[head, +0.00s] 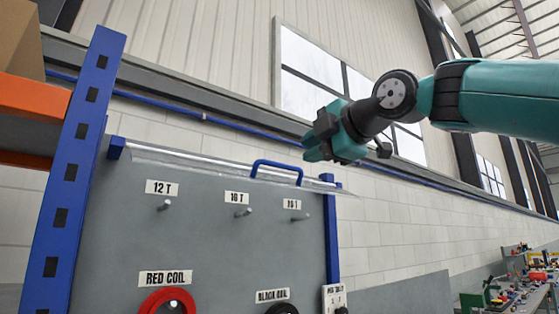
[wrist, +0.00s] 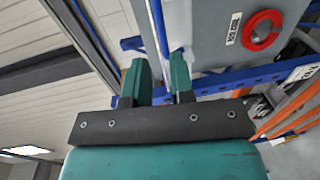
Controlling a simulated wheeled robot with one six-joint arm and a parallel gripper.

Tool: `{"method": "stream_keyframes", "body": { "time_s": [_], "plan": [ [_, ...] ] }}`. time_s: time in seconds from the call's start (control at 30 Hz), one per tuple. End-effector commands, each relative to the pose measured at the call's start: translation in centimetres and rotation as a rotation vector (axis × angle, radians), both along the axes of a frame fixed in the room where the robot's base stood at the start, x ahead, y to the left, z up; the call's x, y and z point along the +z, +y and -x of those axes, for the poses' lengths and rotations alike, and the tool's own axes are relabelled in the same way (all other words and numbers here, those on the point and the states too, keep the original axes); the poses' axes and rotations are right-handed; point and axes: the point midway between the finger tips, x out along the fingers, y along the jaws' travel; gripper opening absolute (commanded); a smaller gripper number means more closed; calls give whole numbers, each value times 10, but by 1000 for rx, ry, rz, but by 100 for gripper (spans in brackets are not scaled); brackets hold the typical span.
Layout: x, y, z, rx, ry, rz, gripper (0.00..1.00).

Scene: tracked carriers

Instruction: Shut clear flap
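The clear flap (head: 215,164) is a see-through sheet along the top of a grey board (head: 225,275) in the head view. It is seen nearly edge-on, raised and sticking out, with the labels and pegs below uncovered. A blue handle (head: 277,165) sits on its edge. My gripper (head: 312,148) is above and right of the handle and appears apart from it. In the wrist view, my gripper's green fingers (wrist: 160,78) stand apart with a gap between them. A blue bar shows beyond the gap; I cannot tell whether it is the handle or the frame.
A blue post with an orange shelf (head: 35,95) stands at the left. Pegs labelled 12 T, 16 T and another sit on the board, above a red coil (head: 168,302) and a black coil (head: 283,309). A cluttered bench (head: 515,295) is at the far right.

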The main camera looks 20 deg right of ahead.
Motion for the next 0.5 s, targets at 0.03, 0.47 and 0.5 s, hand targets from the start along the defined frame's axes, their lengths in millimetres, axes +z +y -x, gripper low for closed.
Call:
{"method": "stream_keyframes", "body": {
  "time_s": [0.03, 0.47, 0.5],
  "plan": [
    [2, 7, -11, 8, 5, 0, 22],
    [-7, 27, -84, 0, 2, 0, 22],
    [-8, 28, -86, -1, 1, 0, 22]
  ]
}}
